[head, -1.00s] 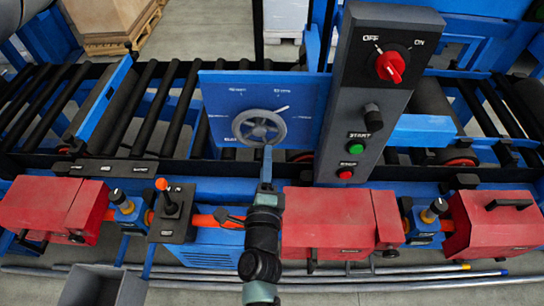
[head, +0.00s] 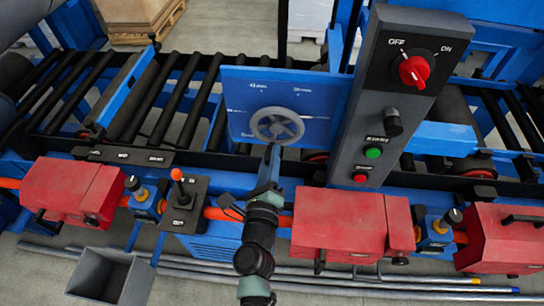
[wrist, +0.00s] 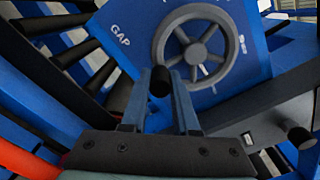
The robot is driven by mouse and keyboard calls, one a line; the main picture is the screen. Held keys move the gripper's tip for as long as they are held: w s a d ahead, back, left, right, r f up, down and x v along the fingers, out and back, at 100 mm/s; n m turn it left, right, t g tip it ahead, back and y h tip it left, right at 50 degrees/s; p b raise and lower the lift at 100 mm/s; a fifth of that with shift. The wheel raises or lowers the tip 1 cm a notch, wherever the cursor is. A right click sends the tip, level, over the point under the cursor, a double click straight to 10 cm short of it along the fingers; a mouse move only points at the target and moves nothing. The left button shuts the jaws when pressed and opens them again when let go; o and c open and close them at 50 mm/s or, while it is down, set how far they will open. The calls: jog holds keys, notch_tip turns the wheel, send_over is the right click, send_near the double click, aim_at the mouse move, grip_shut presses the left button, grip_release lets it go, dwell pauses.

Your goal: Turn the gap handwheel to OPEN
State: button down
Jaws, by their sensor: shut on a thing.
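The gap handwheel (head: 277,126) is a grey spoked wheel on a blue panel (head: 325,105) with small white markings. In the wrist view the wheel (wrist: 194,45) is at the top, with the word GAP on the panel to its left. My gripper (head: 271,150) is at the wheel's lower edge. In the wrist view its two fingers (wrist: 161,88) are shut on a dark round handle knob (wrist: 160,80) below the hub. I cannot read an OPEN mark, and the fingers hide part of the lower rim.
A grey control post (head: 385,100) with a red OFF/ON knob (head: 413,70) and green START button (head: 373,152) stands close on the right. Red housings (head: 340,222) and a black lever (head: 178,190) line the front. A grey bin (head: 108,272) is at lower left.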

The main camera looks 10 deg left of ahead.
jog(key=shift+a+f, duration=0.1)
jog(key=shift+a, duration=0.1)
jog(key=c, duration=0.7)
grip_release()
jog(key=shift+d, duration=0.1)
jog(key=shift+s+b, duration=1.85)
jog(key=shift+s, duration=4.65)
